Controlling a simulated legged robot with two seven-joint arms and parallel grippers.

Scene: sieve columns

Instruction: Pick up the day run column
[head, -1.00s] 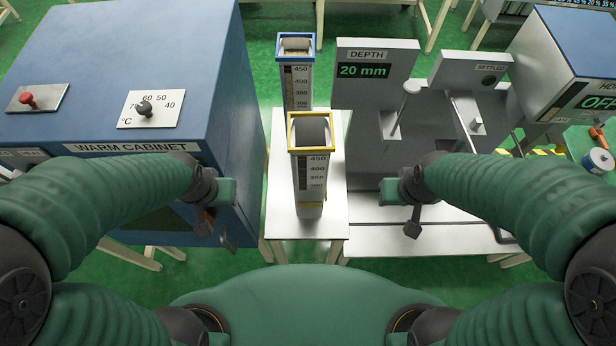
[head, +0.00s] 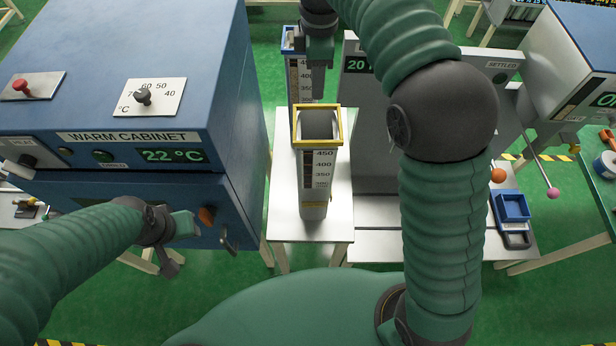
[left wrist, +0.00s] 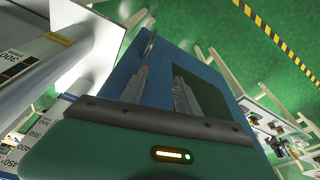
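Two tall columns with printed scales stand on the small white table. The yellow-rimmed column (head: 318,165) is in front, upright and open at the top. The blue-rimmed column (head: 298,85) is behind it, partly covered by my right gripper (head: 318,88). I cannot read a label that tells which is the day run column. My right gripper points down at the right side of the blue-rimmed column; its fingers are too hidden to tell their opening or any contact. My left gripper (head: 172,255) is empty before the warm cabinet. Its fingers stand apart in the left wrist view (left wrist: 161,78).
The blue warm cabinet (head: 130,100) fills the left and reads 22 °C. The depth panel (head: 356,85) stands right of the columns, largely behind my right arm. The white table (head: 338,215) is bare around the front column.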

